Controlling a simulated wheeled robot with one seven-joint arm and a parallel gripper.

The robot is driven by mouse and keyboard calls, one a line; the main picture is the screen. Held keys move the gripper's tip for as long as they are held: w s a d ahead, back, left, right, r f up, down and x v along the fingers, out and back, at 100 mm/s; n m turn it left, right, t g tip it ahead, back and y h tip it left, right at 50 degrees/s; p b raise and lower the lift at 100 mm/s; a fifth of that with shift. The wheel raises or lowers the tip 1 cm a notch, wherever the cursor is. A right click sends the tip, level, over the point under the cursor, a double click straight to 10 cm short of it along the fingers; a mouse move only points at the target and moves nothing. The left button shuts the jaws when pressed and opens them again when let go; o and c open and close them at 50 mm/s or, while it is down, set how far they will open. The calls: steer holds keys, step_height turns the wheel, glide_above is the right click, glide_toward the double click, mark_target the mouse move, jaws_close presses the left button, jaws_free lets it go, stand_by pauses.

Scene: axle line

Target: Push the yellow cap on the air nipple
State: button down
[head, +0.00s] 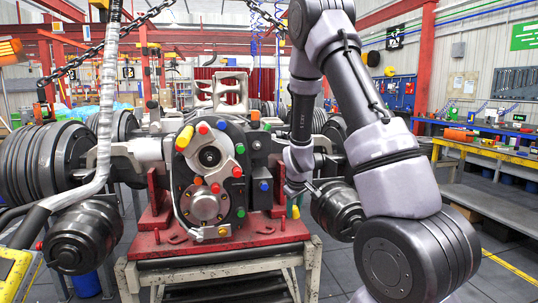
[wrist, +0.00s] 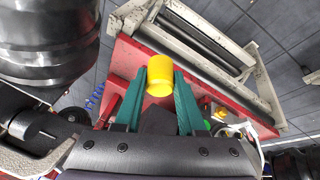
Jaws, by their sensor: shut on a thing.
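The yellow cap (wrist: 158,76) is held between the two teal fingers of my gripper (wrist: 161,82) in the wrist view. In the head view the cap (head: 295,212) is a small yellow piece under my gripper (head: 295,192). It hangs in front of the red stand, right of the axle housing (head: 207,205). The housing carries several coloured caps, including red, green, blue and yellow ones. I cannot pick out a bare air nipple among them in either view.
The red stand (head: 160,243) rests on a pale metal frame (head: 200,269). A black cylinder (head: 339,211) lies just right of my gripper, and another (head: 84,236) is at left. A chain and hose hang at left. Grey floor is open at the right.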

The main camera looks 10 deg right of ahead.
steer(key=shift+w+d+r+n+h, duration=0.3)
steer(key=shift+w+r+n, duration=0.3)
steer(key=shift+n, duration=0.2)
steer(key=w+a+r+n+t+y, duration=0.2)
steer(key=a+r+n+t, duration=0.3)
steer(key=r+n, duration=0.4)
steer(key=w+a+r+n+t+y, duration=0.3)
steer(key=a+r+n+t+y, duration=0.2)
steer(key=r+n, duration=0.4)
steer(key=shift+w+n+t+y, duration=0.2)
steer(key=shift+n+t+y, duration=0.1)
steer(key=shift+t, duration=0.2)
steer(key=shift+w+d, duration=0.1)
steer(key=shift+w, duration=2.65)
steer(key=shift+w, duration=0.15)
